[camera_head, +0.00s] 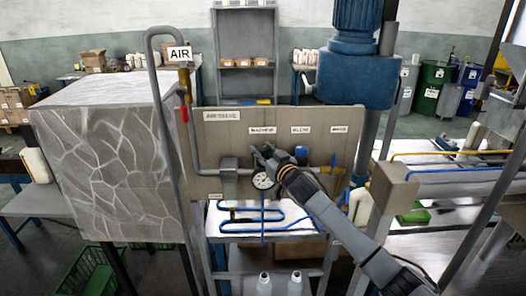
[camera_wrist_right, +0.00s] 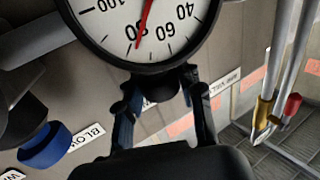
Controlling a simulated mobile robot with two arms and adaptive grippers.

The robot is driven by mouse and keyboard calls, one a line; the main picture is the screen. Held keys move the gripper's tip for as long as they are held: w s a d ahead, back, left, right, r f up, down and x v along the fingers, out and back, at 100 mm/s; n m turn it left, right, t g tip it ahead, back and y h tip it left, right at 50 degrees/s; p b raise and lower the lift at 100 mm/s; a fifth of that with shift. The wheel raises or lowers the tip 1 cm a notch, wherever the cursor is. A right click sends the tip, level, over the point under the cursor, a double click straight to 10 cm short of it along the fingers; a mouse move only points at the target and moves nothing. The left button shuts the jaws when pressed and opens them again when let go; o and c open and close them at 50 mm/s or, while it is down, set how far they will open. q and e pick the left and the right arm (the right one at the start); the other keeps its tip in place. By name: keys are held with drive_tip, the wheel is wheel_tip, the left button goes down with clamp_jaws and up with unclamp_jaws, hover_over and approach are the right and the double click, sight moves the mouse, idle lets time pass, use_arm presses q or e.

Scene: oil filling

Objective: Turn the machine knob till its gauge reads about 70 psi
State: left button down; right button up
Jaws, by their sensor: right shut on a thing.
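The round white pressure gauge (camera_head: 263,181) is on the grey panel, just below my right gripper (camera_head: 264,154) in the head view. It fills the top of the wrist view (camera_wrist_right: 140,22), cut off by the frame edge. Its red needle points down at the 80 mark, so it reads about 80. The dark machine knob (camera_wrist_right: 160,86) is directly under the gauge in the wrist view, with a finger of my right gripper (camera_wrist_right: 160,100) on each side. The right gripper is shut on it. The head view hides the knob behind the gripper. My left gripper is out of view.
The panel (camera_head: 215,150) carries pipes and labels. A red-handled valve (camera_head: 184,113) is at its left edge. Two bottles (camera_head: 295,283) stand below.

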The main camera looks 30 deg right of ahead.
drive_tip(key=shift+n+y, duration=0.6)
drive_tip(key=shift+y, duration=0.3)
drive_tip(key=o, duration=1.2)
drive_tip(key=shift+s, duration=0.1)
drive_tip(key=s, duration=1.1)
drive_tip(key=shift+s+d, duration=0.15)
drive_tip(key=shift+s, duration=0.25)
